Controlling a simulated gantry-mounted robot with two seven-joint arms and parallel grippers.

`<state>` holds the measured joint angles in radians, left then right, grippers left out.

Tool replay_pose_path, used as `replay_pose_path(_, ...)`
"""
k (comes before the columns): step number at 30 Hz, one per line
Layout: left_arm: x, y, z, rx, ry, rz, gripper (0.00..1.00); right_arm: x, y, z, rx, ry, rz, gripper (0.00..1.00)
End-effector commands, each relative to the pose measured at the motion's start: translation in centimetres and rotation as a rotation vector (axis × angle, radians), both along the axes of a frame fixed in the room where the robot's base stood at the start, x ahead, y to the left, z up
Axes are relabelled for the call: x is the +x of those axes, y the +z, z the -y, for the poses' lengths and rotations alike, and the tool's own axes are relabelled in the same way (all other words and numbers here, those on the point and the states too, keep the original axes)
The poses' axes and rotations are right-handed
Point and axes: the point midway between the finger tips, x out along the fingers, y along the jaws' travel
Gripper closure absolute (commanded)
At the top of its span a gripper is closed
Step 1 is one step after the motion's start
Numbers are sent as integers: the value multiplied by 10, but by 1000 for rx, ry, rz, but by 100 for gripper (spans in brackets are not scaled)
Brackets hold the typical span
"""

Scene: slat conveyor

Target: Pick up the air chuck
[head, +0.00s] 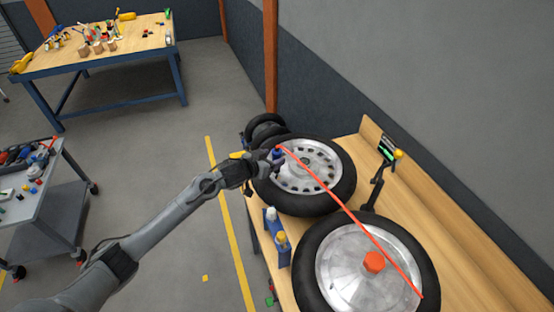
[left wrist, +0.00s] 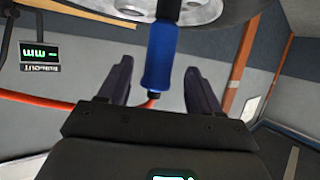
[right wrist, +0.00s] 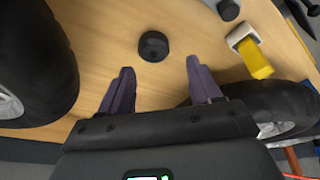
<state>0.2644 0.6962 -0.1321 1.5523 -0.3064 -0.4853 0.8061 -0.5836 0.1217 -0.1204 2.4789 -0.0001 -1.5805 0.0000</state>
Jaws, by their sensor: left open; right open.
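The air chuck is a blue-handled tool on a red hose. In the left wrist view the air chuck (left wrist: 159,62) stands between the two spread fingers of my left gripper (left wrist: 157,68), with a gap visible on each side. In the head view the air chuck (head: 276,154) is small and partly covered by my left gripper (head: 271,161), beside the rim of the farther wheel (head: 318,160). My right gripper (right wrist: 160,67) is open and empty over the wooden bench in the right wrist view; I cannot make it out in the head view.
The red hose (head: 340,203) runs across both wheels. The nearer wheel (head: 345,262) has a red knob. A lit display (head: 387,150) stands at the back. The right wrist view shows a black puck (right wrist: 153,46) and a yellow-handled part (right wrist: 256,58).

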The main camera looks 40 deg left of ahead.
Motion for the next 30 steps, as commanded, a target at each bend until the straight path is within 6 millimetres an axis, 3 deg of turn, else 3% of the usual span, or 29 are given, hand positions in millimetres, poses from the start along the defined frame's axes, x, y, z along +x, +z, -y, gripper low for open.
replay_pose_path(13,41,-17,1,-1,2,-1,36,2,6,0,1,-1,6,37)
replay_pose_path(24,47,-20,1,0,0,-1,36,2,6,-1,3,-2,7,37)
replay_pose_path(30,47,-20,1,0,0,-1,65,2,6,-1,3,-2,6,37)
